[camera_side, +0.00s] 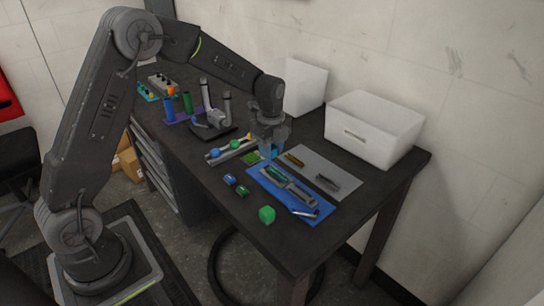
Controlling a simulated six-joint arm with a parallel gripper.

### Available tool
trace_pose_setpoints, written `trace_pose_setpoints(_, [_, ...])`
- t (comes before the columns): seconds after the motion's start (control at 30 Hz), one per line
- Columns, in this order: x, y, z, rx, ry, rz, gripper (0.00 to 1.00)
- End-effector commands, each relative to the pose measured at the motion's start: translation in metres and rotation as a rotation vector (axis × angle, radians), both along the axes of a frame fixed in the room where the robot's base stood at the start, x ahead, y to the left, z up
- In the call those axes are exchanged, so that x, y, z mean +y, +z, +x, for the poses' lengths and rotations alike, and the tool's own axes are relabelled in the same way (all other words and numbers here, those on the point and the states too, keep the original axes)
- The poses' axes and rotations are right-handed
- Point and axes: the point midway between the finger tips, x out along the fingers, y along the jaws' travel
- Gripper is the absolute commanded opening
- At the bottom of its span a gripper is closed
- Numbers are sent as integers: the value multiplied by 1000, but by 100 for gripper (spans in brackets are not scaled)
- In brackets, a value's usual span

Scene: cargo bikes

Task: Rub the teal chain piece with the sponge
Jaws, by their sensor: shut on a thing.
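My gripper (269,146) is over the back edge of the blue mat (261,183), pointing down. It is shut on a bluish block, which I take to be the sponge (271,151); the fingers partly hide it. The teal chain piece (277,172) lies on the blue mat, just in front of and below the gripper. The view is too small to tell whether the sponge touches the mat or the piece.
A silver tool (304,212) lies on the blue mat's front part. A grey mat (318,162) with dark pieces lies to the right. White bins (375,130) stand behind. A clamp stand (216,118) is at the left.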

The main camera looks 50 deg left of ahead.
Motion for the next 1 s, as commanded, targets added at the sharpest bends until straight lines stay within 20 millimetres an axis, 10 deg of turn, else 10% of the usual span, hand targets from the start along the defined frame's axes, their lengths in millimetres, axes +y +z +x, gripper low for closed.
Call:
trace_pose_setpoints(0.43, [0, 39, 0, -2, 0, 0, 5])
trace_pose_setpoints(1.0, [0, 42, 0, 0, 0, 0, 5])
